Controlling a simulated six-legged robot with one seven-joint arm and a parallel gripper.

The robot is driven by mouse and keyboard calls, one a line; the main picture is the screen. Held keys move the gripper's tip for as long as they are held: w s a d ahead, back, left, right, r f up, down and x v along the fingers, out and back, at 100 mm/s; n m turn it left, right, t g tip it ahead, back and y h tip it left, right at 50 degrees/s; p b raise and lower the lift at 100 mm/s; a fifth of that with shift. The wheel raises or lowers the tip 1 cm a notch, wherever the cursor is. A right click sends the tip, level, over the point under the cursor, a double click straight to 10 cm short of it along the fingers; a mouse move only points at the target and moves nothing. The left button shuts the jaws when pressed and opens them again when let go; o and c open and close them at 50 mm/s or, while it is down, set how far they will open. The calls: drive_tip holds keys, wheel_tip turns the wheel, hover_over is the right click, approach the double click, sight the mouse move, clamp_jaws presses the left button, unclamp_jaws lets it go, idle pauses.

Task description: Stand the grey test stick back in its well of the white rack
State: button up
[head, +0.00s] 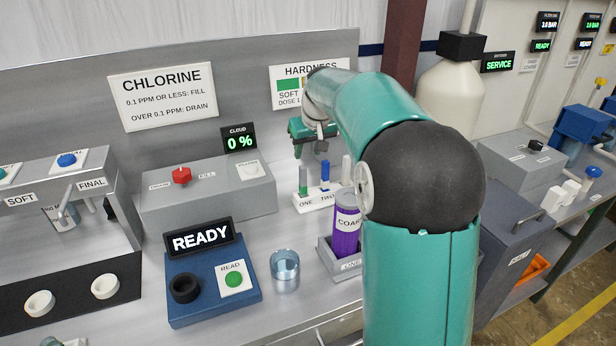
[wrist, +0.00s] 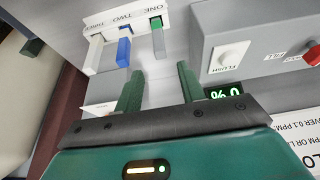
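The white rack (head: 314,201) stands on the bench, with wells marked ONE, TWO and THREE in the wrist view (wrist: 150,12). A pale grey stick (head: 346,167) stands upright at the THREE end; it shows in the wrist view (wrist: 95,53) too. A blue stick (head: 325,172) is at TWO, and a green-and-grey stick (head: 303,180) is at ONE. How deep each stick sits is unclear. My gripper (head: 311,143) is above and behind the rack. In the wrist view my gripper (wrist: 158,75) is open and empty, its fingers apart from the sticks.
A grey box with the FLUSH button (wrist: 229,57) and red knob (head: 181,175) is left of the rack. A purple COAR-labelled container (head: 346,225) stands in a grey holder in front. A clear cup (head: 285,270) and blue READ unit (head: 212,285) are nearer. The back panel (head: 230,75) is close behind.

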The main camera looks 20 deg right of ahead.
drive_tip(key=s+a+r, duration=0.4)
drive_tip(key=s+a, duration=0.1)
drive_tip(key=s, duration=0.4)
drive_tip(key=s+a+f, duration=0.1)
drive_tip(key=s+a, duration=0.2)
drive_tip(key=s, duration=0.5)
drive_tip(key=s+a+f, duration=0.2)
drive_tip(key=s, duration=0.7)
drive_tip(key=s+a+f+t, duration=0.1)
drive_tip(key=s+a+f, duration=0.1)
drive_tip(key=s, duration=0.7)
drive_tip(key=shift+a+f, duration=0.25)
drive_tip(key=shift+a, duration=0.6)
